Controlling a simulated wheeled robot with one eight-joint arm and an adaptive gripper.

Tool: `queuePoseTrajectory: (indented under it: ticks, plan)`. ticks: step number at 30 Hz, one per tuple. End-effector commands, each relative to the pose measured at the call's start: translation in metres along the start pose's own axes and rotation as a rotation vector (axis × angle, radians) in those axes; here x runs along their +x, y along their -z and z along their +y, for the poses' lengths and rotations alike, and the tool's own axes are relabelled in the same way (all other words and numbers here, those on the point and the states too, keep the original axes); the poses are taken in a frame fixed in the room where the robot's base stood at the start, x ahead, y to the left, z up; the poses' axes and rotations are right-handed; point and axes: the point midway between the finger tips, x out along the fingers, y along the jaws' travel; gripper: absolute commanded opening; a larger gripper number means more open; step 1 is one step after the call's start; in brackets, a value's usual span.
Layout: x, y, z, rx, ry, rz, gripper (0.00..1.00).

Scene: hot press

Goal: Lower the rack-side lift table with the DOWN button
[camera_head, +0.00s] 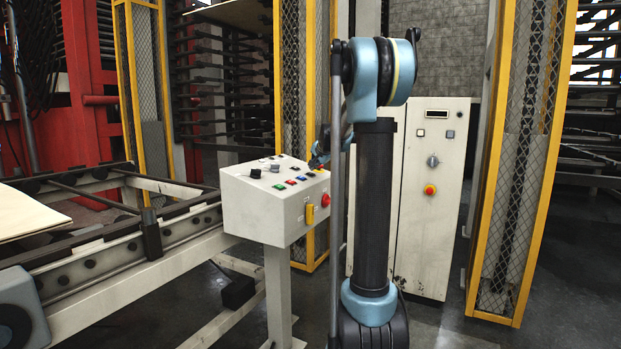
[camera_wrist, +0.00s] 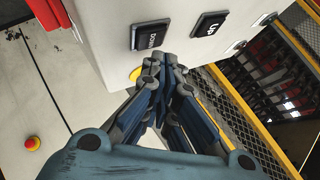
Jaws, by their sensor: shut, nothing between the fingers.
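The white control box (camera_head: 262,217) stands on a post left of my arm, with several coloured and dark buttons on its sloped top. In the wrist view, a black button marked DOWN (camera_wrist: 150,35) and a black button marked UP (camera_wrist: 209,24) sit side by side on the white panel (camera_wrist: 110,14). My gripper (camera_wrist: 165,60) is shut and empty, its fingertips just below and right of the DOWN button in the picture. I cannot tell whether they touch the panel. In the head view my gripper (camera_head: 319,161) is at the box's right edge, partly hidden by my arm. The lift table is not clearly identifiable.
A red mushroom button (camera_head: 325,200) is on the box's side. A white cabinet (camera_head: 437,250) with a red-and-yellow knob stands behind my arm. Yellow mesh guards (camera_head: 530,150) flank it. A roller frame (camera_head: 140,275) with a pale board (camera_head: 25,212) fills the left.

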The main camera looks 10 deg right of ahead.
Motion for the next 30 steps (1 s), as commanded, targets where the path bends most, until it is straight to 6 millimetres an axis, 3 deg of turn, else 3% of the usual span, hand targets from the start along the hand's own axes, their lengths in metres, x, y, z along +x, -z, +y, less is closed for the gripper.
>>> queuePoseTrajectory:
  ticks: [11,30]
  plan:
    - [-0.003,0.002,-0.002,0.0,0.0,0.0,0.0]
    - [-0.035,0.025,-0.025,-0.001,0.0,0.0,0.0]
